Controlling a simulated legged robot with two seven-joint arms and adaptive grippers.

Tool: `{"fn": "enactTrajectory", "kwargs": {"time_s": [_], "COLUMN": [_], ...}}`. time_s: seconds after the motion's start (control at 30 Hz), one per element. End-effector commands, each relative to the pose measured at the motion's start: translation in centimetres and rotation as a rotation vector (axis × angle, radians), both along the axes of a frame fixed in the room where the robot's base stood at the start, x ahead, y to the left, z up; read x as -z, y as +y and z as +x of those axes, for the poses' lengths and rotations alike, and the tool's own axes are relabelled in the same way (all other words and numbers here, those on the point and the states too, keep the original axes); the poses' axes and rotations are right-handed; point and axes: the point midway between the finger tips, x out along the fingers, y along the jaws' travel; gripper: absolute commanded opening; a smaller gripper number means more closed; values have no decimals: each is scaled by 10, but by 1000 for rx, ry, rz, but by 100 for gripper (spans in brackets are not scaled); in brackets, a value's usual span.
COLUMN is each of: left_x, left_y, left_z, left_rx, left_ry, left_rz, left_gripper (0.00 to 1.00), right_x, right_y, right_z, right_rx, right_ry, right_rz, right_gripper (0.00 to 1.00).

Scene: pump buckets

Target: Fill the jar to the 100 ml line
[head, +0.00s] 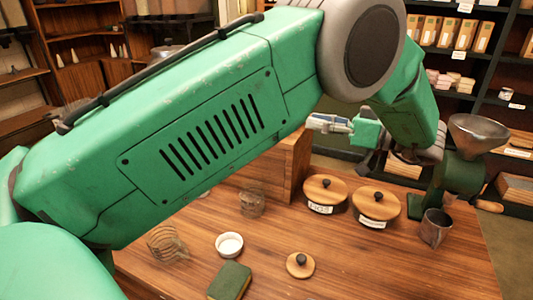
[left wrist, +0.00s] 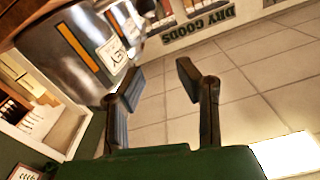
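A small clear glass vessel (head: 251,204), which may be the jar, stands on the wooden table in the head view; no 100 ml line or contents can be made out. My left gripper (head: 322,123) is raised above the table, apart from the vessel. In the left wrist view, its two dark fingers (left wrist: 160,76) are spread with nothing between them. That view also shows a metal bucket (left wrist: 75,52) with an orange vertical strip and a label partly reading "EY", beyond the fingers at the left. My right gripper is not in view.
Two wood-lidded jars (head: 375,203), a metal cup (head: 435,228), a green grinder-like device (head: 460,178), a white dish (head: 229,244), a wire item (head: 166,244), a green block (head: 230,281) and a small lid (head: 300,265) are on the table (head: 385,268). The front right is clear.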

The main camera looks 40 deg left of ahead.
Motion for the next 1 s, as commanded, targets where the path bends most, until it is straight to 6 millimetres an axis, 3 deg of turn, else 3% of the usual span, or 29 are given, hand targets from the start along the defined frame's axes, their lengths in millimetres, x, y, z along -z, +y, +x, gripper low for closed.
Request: {"fn": "enactTrajectory", "kwargs": {"time_s": [0.03, 0.23, 0.47, 0.8, 1.0], "left_x": [27, 54, 55, 56, 56], "left_y": [-3, -5, 10, 78, 108], "left_z": [0, -1, -4, -25, -36], "left_rx": [2, 3, -1, -1, 0], "left_ry": [0, -1, 0, 1, 0], "left_rz": [2, 4, 3, 0, 3], "left_gripper": [30, 30, 30, 30, 30], "right_x": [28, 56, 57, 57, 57], "right_y": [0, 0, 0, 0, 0], "right_z": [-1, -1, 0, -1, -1], "right_rx": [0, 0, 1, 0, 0], "right_ry": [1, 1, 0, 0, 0], "right_rz": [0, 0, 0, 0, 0], "right_gripper": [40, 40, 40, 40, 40]}}
